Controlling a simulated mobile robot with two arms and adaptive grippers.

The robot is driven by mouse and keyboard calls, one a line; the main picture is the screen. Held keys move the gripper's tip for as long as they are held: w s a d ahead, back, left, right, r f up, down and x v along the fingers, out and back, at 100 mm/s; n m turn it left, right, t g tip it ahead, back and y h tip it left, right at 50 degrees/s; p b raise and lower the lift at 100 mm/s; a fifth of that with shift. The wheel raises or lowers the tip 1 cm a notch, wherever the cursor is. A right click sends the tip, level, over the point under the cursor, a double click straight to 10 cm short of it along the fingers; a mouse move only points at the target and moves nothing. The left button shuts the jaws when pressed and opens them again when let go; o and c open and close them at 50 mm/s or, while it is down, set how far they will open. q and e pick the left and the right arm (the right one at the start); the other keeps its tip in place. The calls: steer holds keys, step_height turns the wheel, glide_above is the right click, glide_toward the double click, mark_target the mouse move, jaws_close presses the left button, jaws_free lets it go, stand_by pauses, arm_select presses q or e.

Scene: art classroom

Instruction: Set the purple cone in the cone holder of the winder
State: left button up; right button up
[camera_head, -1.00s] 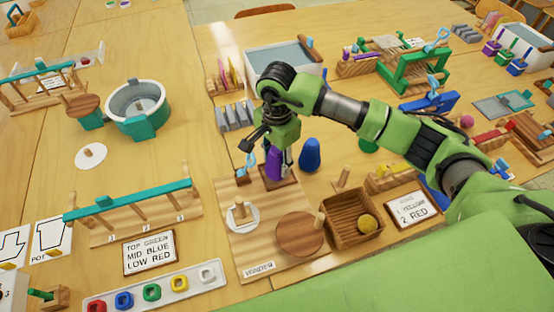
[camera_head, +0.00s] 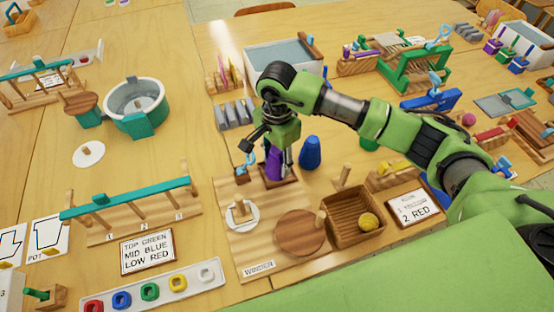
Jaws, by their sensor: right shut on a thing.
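The purple cone (camera_head: 273,165) stands upright at the back of the wooden winder board (camera_head: 238,215), over a small dark brown holder (camera_head: 284,181). Whether it is fully seated there cannot be told. My right gripper (camera_head: 277,155) points down and is shut on the purple cone, with its fingers around the cone's upper part. A light blue piece (camera_head: 247,161) stands just left of the cone. The winder's white disc with a peg (camera_head: 241,217) and round wooden crank wheel (camera_head: 300,233) are nearer the front. My left gripper is not in view.
A blue cone (camera_head: 310,153) stands close to the right of my gripper, and a green cone (camera_head: 370,142) is partly behind my arm. Grey racks (camera_head: 235,116) stand behind.

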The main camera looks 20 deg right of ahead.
steer(key=o, duration=1.3)
steer(key=shift+r, duration=0.1)
step_height(320, 180, up, 12)
steer(key=shift+f, duration=0.1)
